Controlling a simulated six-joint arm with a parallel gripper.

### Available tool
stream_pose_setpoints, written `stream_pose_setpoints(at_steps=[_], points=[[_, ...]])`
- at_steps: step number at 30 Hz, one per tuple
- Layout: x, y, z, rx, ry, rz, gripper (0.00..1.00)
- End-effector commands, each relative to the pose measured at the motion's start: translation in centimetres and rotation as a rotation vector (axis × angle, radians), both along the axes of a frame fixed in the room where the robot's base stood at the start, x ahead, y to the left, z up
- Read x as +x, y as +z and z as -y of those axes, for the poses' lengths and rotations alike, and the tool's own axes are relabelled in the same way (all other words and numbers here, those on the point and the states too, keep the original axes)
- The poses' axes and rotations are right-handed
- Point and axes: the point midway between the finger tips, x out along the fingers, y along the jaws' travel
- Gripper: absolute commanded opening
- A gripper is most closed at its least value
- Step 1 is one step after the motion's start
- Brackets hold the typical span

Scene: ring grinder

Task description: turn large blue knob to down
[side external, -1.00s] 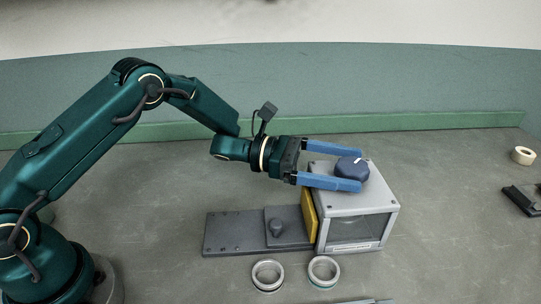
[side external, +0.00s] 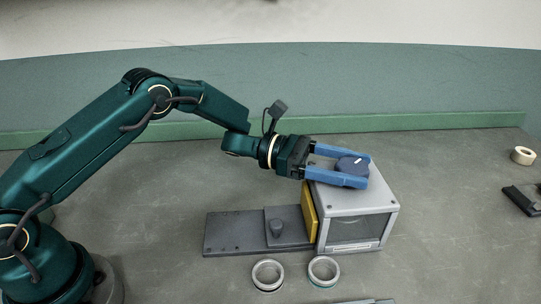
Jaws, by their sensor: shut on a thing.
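The large blue knob (side external: 352,163) sits on top of the grey box-shaped grinder (side external: 358,206). A white mark shows on the knob's top, pointing toward the upper right. My gripper (side external: 360,172) reaches in from the left with two long blue fingers, one on the far side and one on the near side of the knob. It is shut on the knob. The near finger hides the knob's lower front part.
Two metal rings (side external: 268,274) (side external: 323,270) lie in front. A tape roll (side external: 523,156) and a black object (side external: 522,199) are at the far right.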

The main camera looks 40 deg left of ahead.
Motion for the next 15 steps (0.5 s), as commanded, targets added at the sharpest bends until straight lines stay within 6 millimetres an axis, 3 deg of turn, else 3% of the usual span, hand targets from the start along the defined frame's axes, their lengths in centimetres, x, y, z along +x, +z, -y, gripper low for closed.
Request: stream_pose_setpoints(at_steps=[15], points=[[-0.03, 0.1, 0.03, 0.002, -0.055, 0.002, 0.13]])
